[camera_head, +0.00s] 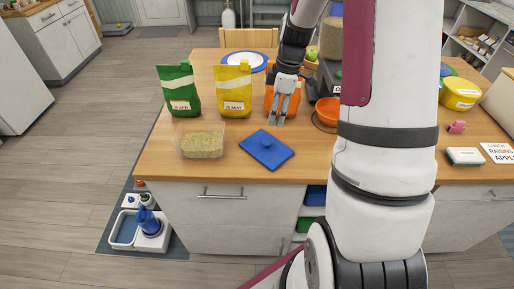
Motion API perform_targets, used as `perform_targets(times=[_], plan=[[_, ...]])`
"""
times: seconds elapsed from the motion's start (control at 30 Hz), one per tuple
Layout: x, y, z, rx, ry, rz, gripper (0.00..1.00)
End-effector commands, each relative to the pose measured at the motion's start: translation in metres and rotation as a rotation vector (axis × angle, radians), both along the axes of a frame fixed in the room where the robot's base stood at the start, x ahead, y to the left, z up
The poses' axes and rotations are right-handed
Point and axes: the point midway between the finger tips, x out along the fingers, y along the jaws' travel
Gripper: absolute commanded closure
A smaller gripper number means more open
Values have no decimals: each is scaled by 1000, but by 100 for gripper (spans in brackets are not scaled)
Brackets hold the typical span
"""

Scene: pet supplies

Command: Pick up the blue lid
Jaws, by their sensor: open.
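The blue lid (266,150) lies flat on the wooden counter near its front edge, with a round knob on its top. My gripper (274,122) points down just behind the lid, in front of an orange item. It is open, and I see nothing between its fingers. It appears apart from the lid; its exact height above the counter is hard to tell.
A clear container of grain (202,144) stands left of the lid. A green bag (179,90) and a yellow bag (233,91) stand behind. An orange bowl (327,112) is to the right. My arm hides the counter's middle right. A sponge (464,156) lies farther right.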

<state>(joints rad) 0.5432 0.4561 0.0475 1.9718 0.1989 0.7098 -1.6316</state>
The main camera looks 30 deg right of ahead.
Motion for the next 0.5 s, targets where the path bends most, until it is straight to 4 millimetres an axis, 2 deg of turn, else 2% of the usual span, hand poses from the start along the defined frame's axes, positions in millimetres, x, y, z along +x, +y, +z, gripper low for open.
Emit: perform_targets(times=[0.3,0.5], plan=[[3,8,-56,2,5,1,52],[6,10,-77,0,2,1,52]])
